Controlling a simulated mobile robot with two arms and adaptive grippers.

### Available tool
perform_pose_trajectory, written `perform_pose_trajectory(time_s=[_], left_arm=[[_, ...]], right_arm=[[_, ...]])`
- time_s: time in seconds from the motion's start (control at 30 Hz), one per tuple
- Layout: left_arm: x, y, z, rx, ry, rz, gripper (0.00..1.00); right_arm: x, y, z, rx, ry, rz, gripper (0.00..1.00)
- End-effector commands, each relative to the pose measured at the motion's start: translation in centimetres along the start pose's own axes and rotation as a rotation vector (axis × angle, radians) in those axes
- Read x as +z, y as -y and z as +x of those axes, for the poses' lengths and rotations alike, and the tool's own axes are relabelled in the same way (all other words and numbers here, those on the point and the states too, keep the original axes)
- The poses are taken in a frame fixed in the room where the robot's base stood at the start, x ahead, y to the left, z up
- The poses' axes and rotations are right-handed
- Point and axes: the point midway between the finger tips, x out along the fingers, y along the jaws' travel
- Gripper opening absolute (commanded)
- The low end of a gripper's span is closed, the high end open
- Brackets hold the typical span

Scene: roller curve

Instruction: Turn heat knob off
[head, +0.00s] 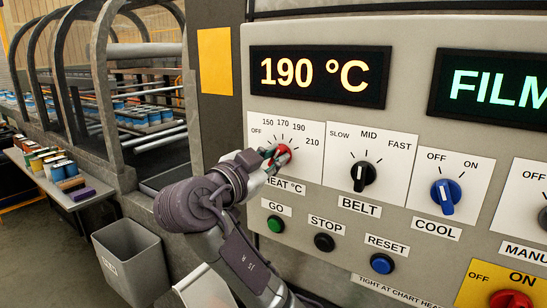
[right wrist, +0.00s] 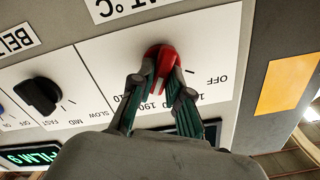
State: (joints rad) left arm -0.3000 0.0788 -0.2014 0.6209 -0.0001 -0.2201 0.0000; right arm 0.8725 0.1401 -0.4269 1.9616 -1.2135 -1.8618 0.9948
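The red heat knob (head: 284,151) is on a white dial plate marked OFF, 150, 170, 190 and 210. It also shows in the right wrist view (right wrist: 160,54), with its pale pointer line towards the 190 mark. The display (head: 318,76) above reads 190 °C. My right gripper (head: 274,157) is at the knob and partly covers it in the head view. In the right wrist view its two green-padded fingers (right wrist: 162,72) sit on either side of the knob and appear closed on it. My left gripper is not in view.
The black belt knob (head: 363,175) and blue cool knob (head: 445,195) are to the right. GO (head: 276,224), STOP (head: 324,242) and RESET (head: 382,263) buttons sit below. A grey bin (head: 131,266) and a table with cans (head: 62,180) stand at left.

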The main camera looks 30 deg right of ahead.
Motion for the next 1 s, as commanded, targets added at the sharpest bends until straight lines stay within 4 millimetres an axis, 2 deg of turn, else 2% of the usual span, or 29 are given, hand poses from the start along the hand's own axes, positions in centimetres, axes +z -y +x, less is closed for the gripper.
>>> perform_pose_trajectory(time_s=[0.53,1.0], left_arm=[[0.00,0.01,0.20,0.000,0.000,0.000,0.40],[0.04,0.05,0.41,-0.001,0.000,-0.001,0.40]], right_arm=[[0.06,-0.03,-0.02,0.002,0.001,-0.067,0.00],[0.11,0.24,-0.05,0.001,0.004,-0.449,0.00]])
